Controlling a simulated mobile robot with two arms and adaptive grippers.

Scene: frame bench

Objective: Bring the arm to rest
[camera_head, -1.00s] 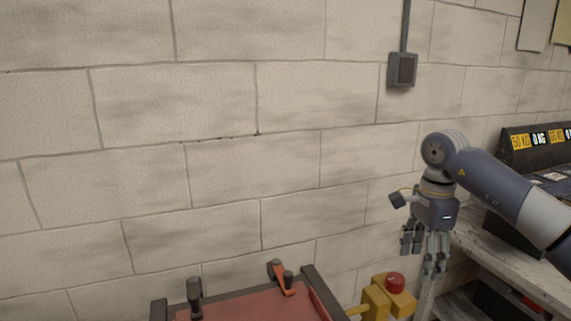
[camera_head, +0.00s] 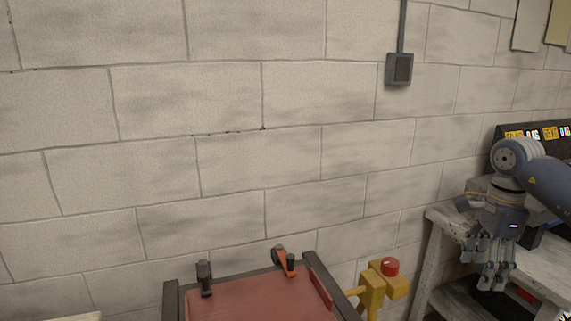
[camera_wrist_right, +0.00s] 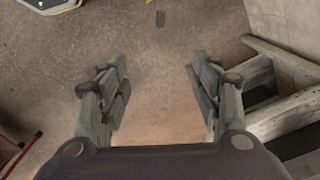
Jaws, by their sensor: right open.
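My right gripper (camera_head: 488,276) hangs pointing down at the right of the head view, in front of the pale wooden bench. In the right wrist view my right gripper (camera_wrist_right: 160,88) has its two fingers wide apart with only brown floor between them. It is open and empty. My left gripper is in neither view.
A red-topped frame bench (camera_head: 260,300) with black posts and an orange clamp (camera_head: 281,260) stands at the bottom centre. A yellow post with a red button (camera_head: 390,267) is beside it. The wooden bench (camera_head: 440,219) is at right, against the block wall (camera_head: 230,100).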

